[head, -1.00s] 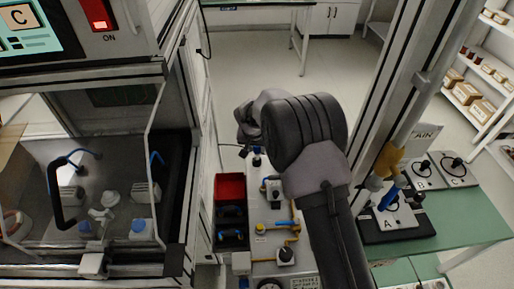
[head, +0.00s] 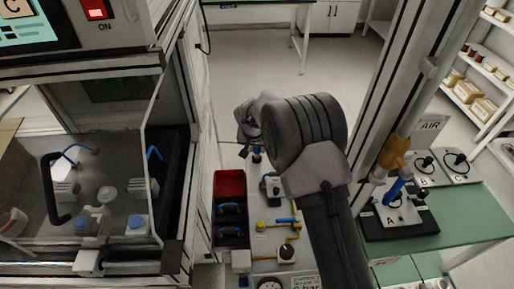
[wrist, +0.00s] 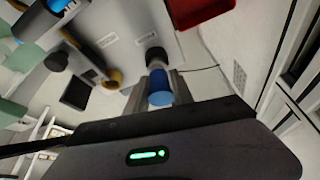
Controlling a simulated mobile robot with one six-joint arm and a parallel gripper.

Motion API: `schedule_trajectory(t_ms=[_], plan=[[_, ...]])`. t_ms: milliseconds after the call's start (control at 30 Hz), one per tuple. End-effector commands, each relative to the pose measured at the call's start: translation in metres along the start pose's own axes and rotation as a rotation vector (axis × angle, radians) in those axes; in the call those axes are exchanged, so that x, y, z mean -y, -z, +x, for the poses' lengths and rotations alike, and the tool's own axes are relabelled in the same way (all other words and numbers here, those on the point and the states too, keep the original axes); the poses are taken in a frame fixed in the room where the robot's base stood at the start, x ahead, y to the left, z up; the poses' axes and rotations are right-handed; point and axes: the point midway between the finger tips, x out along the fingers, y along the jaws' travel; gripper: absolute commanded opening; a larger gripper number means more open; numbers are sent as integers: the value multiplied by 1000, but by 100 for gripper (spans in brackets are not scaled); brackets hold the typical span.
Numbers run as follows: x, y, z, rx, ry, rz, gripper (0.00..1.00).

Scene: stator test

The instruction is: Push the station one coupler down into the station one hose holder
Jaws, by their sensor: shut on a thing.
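A blue coupler (wrist: 160,90) sits between the two fingers of my gripper (wrist: 160,82) in the wrist view. The gripper is shut on it. A round black piece (wrist: 155,57), apparently the hose holder, stands on the pale panel just beyond the coupler and in line with it. I cannot tell how deep the coupler sits in it. In the head view a small blue and black part (head: 257,151) shows beside my wrist, at the far end of the panel. My fingertips are mostly hidden there by my own arm.
A red bin (head: 229,184) stands left of the panel (head: 268,243), with dark trays holding blue parts in front of it. Yellow and blue fittings lie along the panel. An AIR stand (head: 432,142) is on the green table at right. A glazed machine cabinet stands at left.

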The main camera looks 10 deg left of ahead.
Motion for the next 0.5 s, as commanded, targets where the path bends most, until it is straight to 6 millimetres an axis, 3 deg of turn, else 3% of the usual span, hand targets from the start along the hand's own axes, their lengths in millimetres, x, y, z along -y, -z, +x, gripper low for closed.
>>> schedule_trajectory(t_ms=[500], plan=[[0, -3, 8, 0, 0, 0, 0]])
